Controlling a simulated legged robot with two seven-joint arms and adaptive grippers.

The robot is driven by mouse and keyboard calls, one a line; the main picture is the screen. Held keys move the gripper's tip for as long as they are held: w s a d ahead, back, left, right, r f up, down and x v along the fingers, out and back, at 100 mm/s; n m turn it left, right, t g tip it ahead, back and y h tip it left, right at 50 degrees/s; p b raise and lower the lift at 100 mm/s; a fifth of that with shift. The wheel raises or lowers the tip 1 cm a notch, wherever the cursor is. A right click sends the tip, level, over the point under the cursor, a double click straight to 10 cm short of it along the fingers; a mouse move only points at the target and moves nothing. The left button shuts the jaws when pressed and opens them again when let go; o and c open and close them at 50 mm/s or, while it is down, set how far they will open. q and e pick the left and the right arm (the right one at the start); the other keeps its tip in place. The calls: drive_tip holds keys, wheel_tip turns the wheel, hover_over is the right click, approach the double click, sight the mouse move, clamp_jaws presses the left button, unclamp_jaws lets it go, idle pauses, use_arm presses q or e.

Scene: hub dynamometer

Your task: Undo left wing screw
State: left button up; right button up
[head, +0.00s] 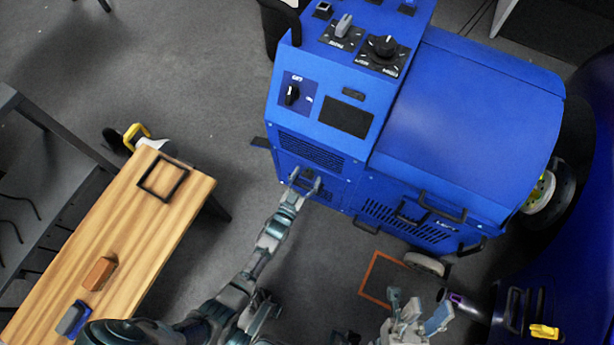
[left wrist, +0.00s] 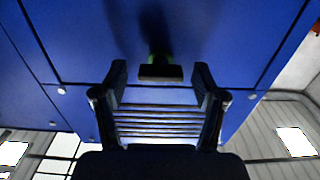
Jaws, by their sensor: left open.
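My left gripper (head: 306,183) is at the lower front panel of the blue machine (head: 470,120), under its vent. In the left wrist view my left gripper (left wrist: 161,78) is open, with one finger on each side of a small dark bar-shaped piece, which looks like the wing screw (left wrist: 160,72). A bit of green shows behind the bar, against the blue panel. A gap is visible between the bar and each finger. In the head view the screw is too small to tell from the panel. My right gripper (head: 416,308) is low in the picture, away from the panel.
A wooden bench (head: 140,215) at left holds a black frame (head: 163,179), an orange-brown block (head: 99,273) and a blue-grey block (head: 73,319). Black handles (head: 442,207) stick out from the machine's side. An orange square outline (head: 372,290) marks the floor. Grey floor between bench and machine is clear.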

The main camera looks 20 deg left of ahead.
use_arm(q)
drive_tip(key=c, duration=1.1)
drive_tip(key=shift+a, duration=0.1)
drive_tip(key=shift+c, duration=0.2)
